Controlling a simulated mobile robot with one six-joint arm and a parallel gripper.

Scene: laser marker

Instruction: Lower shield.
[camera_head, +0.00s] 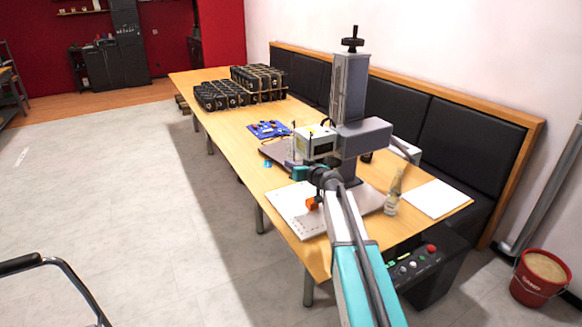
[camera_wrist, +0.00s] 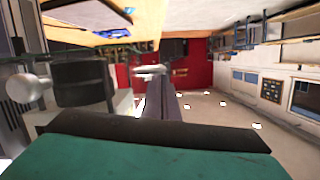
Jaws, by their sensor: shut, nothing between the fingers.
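The laser marker (camera_head: 348,95) stands on the wooden table, with a tall grey column and a grey arm reaching left. A pale boxy part (camera_head: 315,141) at its head may be the shield; I cannot tell for certain how high it sits. My gripper (camera_head: 299,172) is just below and in front of this part, partly hidden by my own teal arm. In the wrist view its fingers (camera_wrist: 154,76) look shut and empty. A grey knob-like part (camera_wrist: 26,88) of the machine shows close at left there. I cannot tell whether my gripper touches the machine.
The wooden table (camera_head: 230,118) holds black crates (camera_head: 222,96), a blue board (camera_head: 268,129), a small bottle (camera_head: 392,202) and a white sheet (camera_head: 436,198). The floor (camera_head: 110,200) at left is largely clear.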

